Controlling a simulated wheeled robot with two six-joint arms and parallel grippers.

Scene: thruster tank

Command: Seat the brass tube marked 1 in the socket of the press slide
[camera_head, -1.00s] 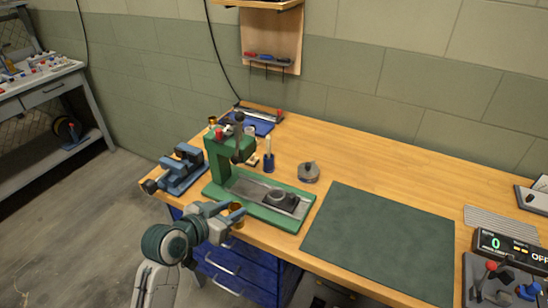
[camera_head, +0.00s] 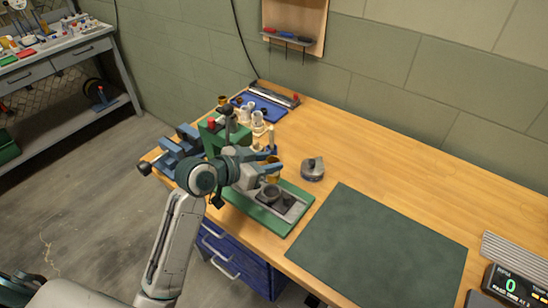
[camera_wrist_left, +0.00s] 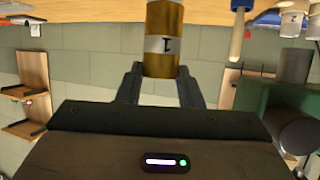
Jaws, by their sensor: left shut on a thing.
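The brass tube (camera_head: 273,178) is upright in my left gripper (camera_head: 271,168), just above the press slide. In the left wrist view the tube (camera_wrist_left: 164,58) has a pale band with a 1-like mark, and my left fingers (camera_wrist_left: 160,82) close on it from both sides. The press slide (camera_head: 290,208) is a grey plate on the green press base (camera_head: 268,219). Its dark round socket (camera_head: 269,193) is below the tube; I cannot tell whether they touch. My arm hides part of the press. My right gripper is not in view.
A blue vise (camera_head: 178,150) stands left of the press. A blue tray (camera_head: 264,107), small white parts and brass pieces (camera_head: 223,101) lie behind it. The dark green mat (camera_head: 380,245) is bare.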

